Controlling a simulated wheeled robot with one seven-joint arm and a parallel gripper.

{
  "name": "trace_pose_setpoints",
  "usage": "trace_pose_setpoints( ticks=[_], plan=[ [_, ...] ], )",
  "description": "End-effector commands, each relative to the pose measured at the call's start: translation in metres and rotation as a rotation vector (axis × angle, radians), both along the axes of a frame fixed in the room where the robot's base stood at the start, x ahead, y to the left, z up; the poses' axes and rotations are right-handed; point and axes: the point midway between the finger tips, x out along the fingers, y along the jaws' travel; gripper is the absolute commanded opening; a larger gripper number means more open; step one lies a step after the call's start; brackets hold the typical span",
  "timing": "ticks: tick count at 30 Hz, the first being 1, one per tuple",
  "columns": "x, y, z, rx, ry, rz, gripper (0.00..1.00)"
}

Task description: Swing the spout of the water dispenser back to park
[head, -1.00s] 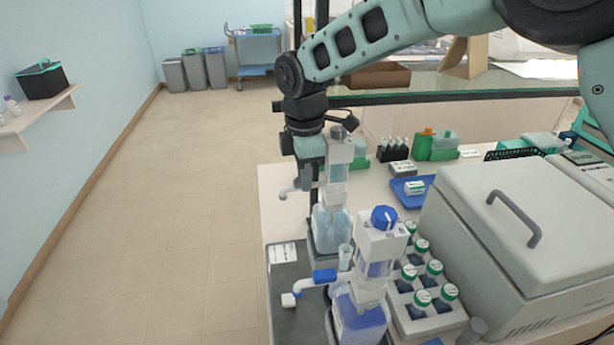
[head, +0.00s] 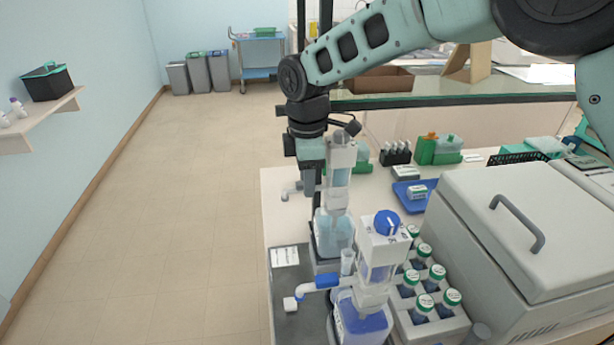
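Two bottle-top dispensers stand on the bench; I cannot read which is the water one. The rear dispenser (head: 341,168) has a grey cap and a pale blue bottle (head: 333,235). Its pale spout (head: 291,190) points left, partly hidden behind my gripper. The front dispenser (head: 383,250) has a blue cap and a bottle with blue liquid. Its spout (head: 320,284), with a blue sleeve and white tip, also points left. My gripper (head: 309,190) points down beside the rear dispenser, at its spout. Contact and finger opening are unclear.
A rack of green-capped bottles (head: 421,307) and a large grey lidded unit (head: 495,205) stand to the right. A small clear tube (head: 347,262) stands between the dispensers. A blue tray (head: 405,203) and green containers (head: 436,149) lie behind. The floor to the left is clear.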

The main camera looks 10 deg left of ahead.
Motion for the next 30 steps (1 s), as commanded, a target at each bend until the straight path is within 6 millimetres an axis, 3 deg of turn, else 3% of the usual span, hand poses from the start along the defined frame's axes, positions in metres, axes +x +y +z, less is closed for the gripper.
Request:
trace_pose_setpoints(
  ticks=[5,10,24,30],
  plan=[
    [0.0,0.0,0.002,0.0,0.0,0.001,0.38],
    [0.001,0.0,0.022,0.003,-0.003,0.001,0.38],
    [0.001,0.001,0.131,0.003,-0.003,0.0,0.38],
    [0.0,0.001,0.162,0.001,-0.002,0.001,0.38]
  ],
)
